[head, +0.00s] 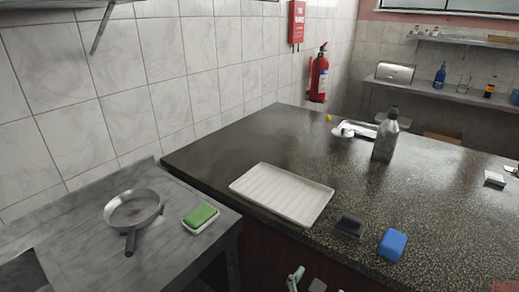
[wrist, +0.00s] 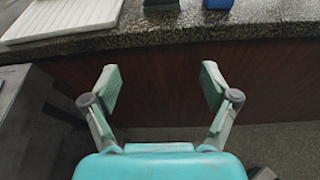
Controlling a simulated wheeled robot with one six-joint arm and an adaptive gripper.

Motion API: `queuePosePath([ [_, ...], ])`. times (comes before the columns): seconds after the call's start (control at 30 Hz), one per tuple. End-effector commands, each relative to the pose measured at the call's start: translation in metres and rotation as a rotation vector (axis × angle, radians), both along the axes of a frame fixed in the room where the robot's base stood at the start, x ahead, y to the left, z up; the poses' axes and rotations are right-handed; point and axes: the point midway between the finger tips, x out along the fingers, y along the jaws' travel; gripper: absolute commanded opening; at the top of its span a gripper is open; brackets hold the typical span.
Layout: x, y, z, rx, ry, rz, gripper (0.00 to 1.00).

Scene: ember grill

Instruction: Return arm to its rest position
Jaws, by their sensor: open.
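My gripper (wrist: 158,90) is open and empty in the wrist view, its two teal-padded fingers spread apart. It is in front of the dark wooden side of the counter, below the speckled top's edge. In the head view a small part of my gripper (head: 296,278) shows at the bottom, in front of the counter. Most of my arm is out of view.
The dark counter (head: 440,215) holds a white ribbed tray (head: 282,194), a dark block (head: 349,226), a blue block (head: 392,244) and a grey bottle (head: 386,137). At left, a pan (head: 133,210) and green sponge (head: 200,216) sit on a grey worktop (head: 185,255).

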Motion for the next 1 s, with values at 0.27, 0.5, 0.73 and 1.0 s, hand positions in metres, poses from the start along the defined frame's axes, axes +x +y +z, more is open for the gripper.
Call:
queuePosePath([
  [0.27,-0.009,-0.012,-0.032,0.124,-0.066,0.032,0.86],
  [0.5,-0.033,-0.025,-0.078,0.369,-0.151,0.066,0.86],
  [0.73,-0.079,-0.035,-0.124,0.752,-0.233,0.056,0.86],
  [1.0,-0.151,-0.040,-0.156,1.264,-0.317,-0.059,0.86],
])
